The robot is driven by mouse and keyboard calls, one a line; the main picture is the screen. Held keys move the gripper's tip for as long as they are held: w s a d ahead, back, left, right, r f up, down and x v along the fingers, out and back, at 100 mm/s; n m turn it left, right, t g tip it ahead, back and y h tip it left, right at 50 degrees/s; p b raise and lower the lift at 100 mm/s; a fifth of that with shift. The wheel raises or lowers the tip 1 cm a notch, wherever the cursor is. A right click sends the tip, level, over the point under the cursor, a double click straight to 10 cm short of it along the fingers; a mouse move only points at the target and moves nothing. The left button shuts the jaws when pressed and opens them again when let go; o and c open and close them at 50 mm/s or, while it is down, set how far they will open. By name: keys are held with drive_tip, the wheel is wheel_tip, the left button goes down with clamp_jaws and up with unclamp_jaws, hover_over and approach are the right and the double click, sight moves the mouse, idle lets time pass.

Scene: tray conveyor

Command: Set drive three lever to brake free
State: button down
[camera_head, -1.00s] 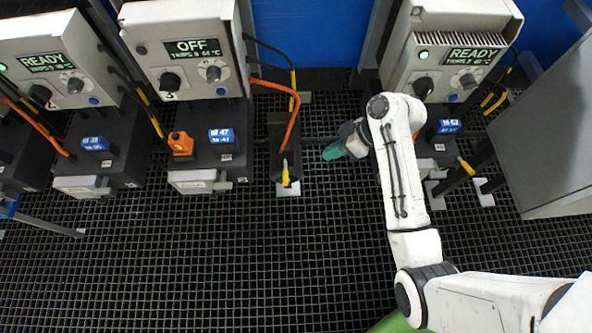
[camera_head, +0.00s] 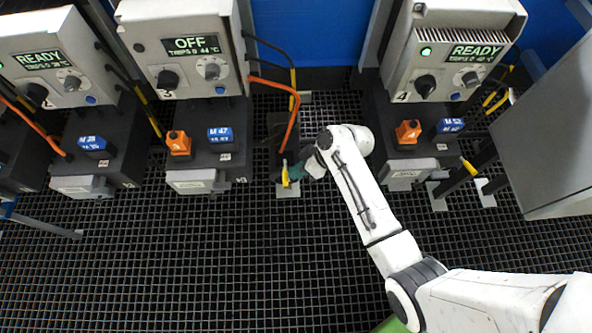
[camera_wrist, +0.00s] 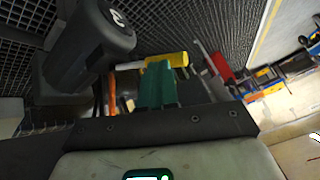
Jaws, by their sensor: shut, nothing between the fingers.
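The drive three box (camera_head: 190,88), marked 3, shows OFF on its display. Right of it stands a dark motor (camera_head: 278,130) with a yellow-handled lever (camera_head: 285,176) low on its front. In the head view the lever handle points down toward the floor. My gripper (camera_head: 296,172) has teal fingers and is shut and empty, just right of the lever. In the wrist view the teal fingers (camera_wrist: 158,86) stand close against the yellow handle (camera_wrist: 168,60), which partly shows behind them. I cannot tell whether they touch. The dark motor body (camera_wrist: 85,45) is to the left.
The drive four box (camera_head: 450,65) shows READY at the right. Orange cables (camera_head: 290,120) hang above the motor. A grey cabinet (camera_head: 550,140) is at the far right. The black grating floor (camera_head: 220,270) in front is clear.

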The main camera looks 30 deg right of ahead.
drive_tip(key=shift+a+f, duration=0.15)
drive_tip(key=shift+a, duration=0.1)
drive_tip(key=shift+f, duration=0.1)
drive_tip(key=shift+s+a+f, duration=0.1)
drive_tip(key=shift+s+f, duration=0.1)
drive_tip(key=shift+t, duration=0.3)
drive_tip(key=f+t+b, duration=0.1)
drive_tip(key=b, duration=0.1)
drive_tip(key=s+a+f+n+t+h+b, duration=0.1)
drive_tip(key=f+b, duration=0.1)
drive_tip(key=s+f+n+t+h+b, duration=0.1)
drive_tip(key=t+b, duration=0.1)
drive_tip(key=shift+a+f, duration=0.15)
drive_tip(key=shift+f, duration=0.25)
drive_tip(key=shift+r, duration=0.15)
